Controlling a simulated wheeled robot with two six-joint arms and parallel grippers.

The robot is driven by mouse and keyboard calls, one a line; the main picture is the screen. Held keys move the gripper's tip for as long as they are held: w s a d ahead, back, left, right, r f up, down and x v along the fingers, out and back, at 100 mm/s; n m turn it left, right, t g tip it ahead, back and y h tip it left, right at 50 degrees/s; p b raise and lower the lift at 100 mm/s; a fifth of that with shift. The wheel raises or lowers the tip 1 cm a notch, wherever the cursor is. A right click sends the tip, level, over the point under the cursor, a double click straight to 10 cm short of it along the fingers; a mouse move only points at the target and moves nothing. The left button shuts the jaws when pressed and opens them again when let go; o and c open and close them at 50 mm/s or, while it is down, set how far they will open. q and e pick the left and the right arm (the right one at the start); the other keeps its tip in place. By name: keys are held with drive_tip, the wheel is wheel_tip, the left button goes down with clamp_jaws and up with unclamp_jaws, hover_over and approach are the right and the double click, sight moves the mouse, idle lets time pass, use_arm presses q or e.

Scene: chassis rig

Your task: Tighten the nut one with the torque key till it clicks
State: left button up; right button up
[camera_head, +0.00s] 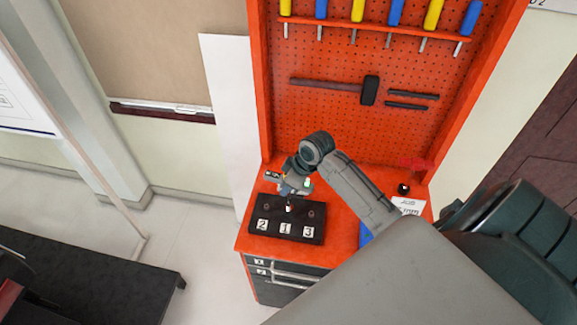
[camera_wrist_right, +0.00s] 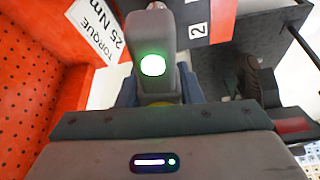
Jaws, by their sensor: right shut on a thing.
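The black chassis block (camera_head: 284,233) sits on the orange workbench with white labels 2, 1 and 3 on its front. My right gripper (camera_head: 296,184) is above the block, shut on the torque key (camera_wrist_right: 160,45). The key is a grey tool with a lit green light facing the right wrist camera. Its lower end (camera_head: 289,208) is over the middle post, above label 1. Nut one is hidden under the key, so I cannot tell how it is seated. Dark posts stand at either side, over labels 2 and 3. My left gripper is not in view.
The orange pegboard (camera_head: 330,118) behind holds a hammer (camera_head: 368,90), dark bars and several screwdrivers. A black table (camera_head: 90,285) is at lower left, with open floor between.

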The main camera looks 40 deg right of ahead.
drive_tip(key=shift+r, duration=2.45)
